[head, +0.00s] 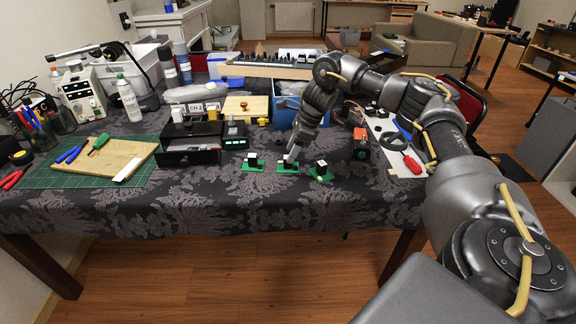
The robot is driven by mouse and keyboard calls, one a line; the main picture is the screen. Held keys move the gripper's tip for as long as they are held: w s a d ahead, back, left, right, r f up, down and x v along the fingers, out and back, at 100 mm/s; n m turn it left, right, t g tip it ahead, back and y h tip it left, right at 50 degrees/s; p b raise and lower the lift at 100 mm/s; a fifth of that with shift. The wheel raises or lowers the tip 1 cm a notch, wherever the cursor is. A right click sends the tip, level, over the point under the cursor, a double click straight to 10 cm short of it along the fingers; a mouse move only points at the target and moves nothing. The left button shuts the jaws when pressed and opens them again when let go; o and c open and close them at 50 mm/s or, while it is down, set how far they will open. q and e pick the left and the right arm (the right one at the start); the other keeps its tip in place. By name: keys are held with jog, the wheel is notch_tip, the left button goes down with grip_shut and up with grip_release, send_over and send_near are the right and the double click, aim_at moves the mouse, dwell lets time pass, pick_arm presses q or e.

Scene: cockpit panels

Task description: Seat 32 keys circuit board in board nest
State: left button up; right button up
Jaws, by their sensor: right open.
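Three small green boards with black and white parts lie in a row near the table's front: a left one (253,163), a middle one (287,167) and a right one (321,171). I cannot tell which is the 32 keys circuit board. My right gripper (291,158) points down at the middle board and is open. Its fingertips are small here, and I cannot tell whether they touch the board. I cannot pick out the board nest for certain; a black unit with a green display (235,135) stands behind the left board. My left gripper is not in view.
A black open drawer box (190,145) stands left of the boards. A green cutting mat (60,175) holds a wooden board (107,160). A blue bin (285,115) stands behind my right gripper. A red-handled tool (412,164) lies at right. The table's front strip is clear.

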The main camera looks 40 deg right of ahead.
jog(key=x, duration=0.4)
jog(key=shift+s+d, duration=0.1)
grip_shut()
jog(key=shift+r, duration=0.1)
